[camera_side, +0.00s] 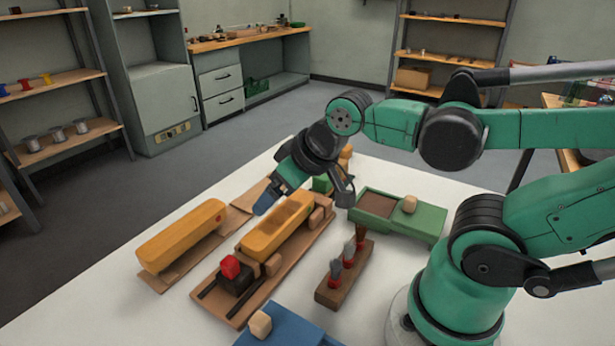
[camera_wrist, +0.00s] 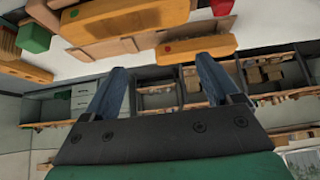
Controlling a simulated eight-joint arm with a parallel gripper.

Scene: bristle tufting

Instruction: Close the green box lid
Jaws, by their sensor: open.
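The green box (camera_side: 376,223) stands on the white table, right of centre in the side view. Its left part is open and shows a brown inside. My gripper (camera_side: 303,203) is open and empty, left of the green box and above the yellow blocks. Both blue fingers of my gripper (camera_wrist: 160,65) show spread apart in the wrist view. I cannot make out the box lid for certain in the wrist view.
Two long yellow blocks (camera_side: 181,237) lie on brown boards. A black holder with a red piece (camera_side: 231,267) is in front of them. A brown rack (camera_side: 344,273) with several upright tufts stands before the green box. A blue box (camera_side: 283,328) is at the front edge.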

